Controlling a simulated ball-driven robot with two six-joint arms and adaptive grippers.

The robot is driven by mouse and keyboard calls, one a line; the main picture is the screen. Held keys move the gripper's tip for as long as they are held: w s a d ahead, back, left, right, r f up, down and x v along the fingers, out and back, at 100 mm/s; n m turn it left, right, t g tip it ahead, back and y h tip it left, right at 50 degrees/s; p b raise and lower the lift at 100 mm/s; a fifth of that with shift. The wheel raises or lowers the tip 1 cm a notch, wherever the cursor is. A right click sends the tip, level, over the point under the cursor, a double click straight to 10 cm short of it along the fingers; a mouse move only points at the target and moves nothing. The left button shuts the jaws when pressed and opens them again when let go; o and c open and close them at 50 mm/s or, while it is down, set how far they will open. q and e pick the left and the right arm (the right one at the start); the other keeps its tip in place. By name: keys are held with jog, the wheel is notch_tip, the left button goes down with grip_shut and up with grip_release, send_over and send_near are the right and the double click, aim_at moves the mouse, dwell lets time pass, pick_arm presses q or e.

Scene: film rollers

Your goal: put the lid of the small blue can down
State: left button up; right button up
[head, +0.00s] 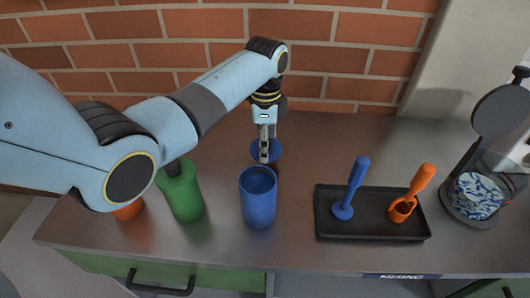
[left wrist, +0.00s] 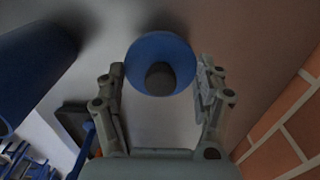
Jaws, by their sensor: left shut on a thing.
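The small blue can (head: 258,203) stands upright and open on the metal counter, in the middle of the head view. A large blue shape at the left of the left wrist view looks like this can (left wrist: 30,65). My left gripper (head: 265,155) is just behind the can, pointing down. It is shut on the round blue lid (head: 275,150), which is apart from the can. In the left wrist view the lid (left wrist: 138,66), with its dark knob, sits between the fingertips of the gripper (left wrist: 160,78). Its height above the counter is hard to tell. My right gripper is out of view.
A green can (head: 183,198) and an orange one (head: 128,210) stand to the left, partly behind my arm. A black tray (head: 375,227) on the right holds a blue tool (head: 355,180) and an orange tool (head: 420,180). A grey hinged device (head: 497,115) stands far right. A brick wall closes the back.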

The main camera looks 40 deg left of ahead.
pick_arm(q)
notch_tip(320, 180, down, 4)
jog(key=shift+r, duration=0.25)
jog(key=shift+f, duration=0.25)
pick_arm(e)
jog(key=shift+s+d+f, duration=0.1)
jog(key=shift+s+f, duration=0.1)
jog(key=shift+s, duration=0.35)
pick_arm(q)
jog(key=shift+f+b, duration=0.15)
jog(key=shift+b, duration=0.15)
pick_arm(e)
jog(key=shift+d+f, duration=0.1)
pick_arm(q)
jog(key=o, duration=1.1)
